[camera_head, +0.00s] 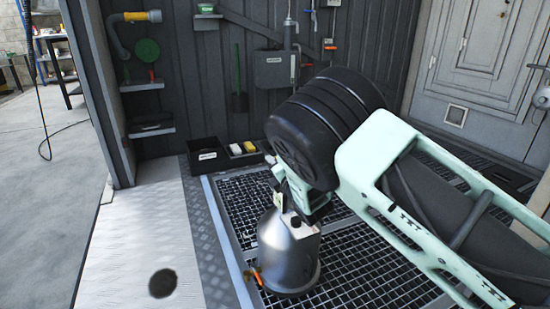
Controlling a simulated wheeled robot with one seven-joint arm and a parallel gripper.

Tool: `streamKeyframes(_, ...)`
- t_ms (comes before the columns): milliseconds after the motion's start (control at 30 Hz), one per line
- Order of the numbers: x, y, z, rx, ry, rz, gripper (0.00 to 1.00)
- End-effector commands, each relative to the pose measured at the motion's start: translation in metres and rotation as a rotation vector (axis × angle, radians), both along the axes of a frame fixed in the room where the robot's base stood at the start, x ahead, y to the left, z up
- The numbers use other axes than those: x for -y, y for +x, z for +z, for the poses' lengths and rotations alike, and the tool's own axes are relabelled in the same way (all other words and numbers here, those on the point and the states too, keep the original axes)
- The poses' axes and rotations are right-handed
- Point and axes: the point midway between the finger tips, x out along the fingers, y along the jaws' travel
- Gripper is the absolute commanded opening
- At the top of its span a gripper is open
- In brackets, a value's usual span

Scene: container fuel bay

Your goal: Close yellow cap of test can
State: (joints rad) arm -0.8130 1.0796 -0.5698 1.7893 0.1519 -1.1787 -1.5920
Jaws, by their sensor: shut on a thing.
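The test can (288,255) is a silver metal can with a sloping shoulder, standing upright on the metal grating. A small black part (296,222) shows on its shoulder. An orange-handled piece (257,277) is beside its lower left side. My gripper (298,208) reaches down from the upper right to the top of the can. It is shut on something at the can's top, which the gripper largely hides. I see no yellow cap on the can, and the far side of its top is hidden.
A black tray (208,157) with a white and a yellow item (249,147) stands behind the grating. Wall shelves (151,128) and a grey box (275,70) are at the back. Bare grating (235,205) lies left of the can. A grey door (480,60) is at right.

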Motion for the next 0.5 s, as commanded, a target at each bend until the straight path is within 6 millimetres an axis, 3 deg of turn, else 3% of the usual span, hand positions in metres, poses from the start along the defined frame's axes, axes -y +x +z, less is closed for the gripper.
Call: streamKeyframes(500, 0.004, 0.0011, -0.0083, 0.036, -0.089, -0.009, 0.0)
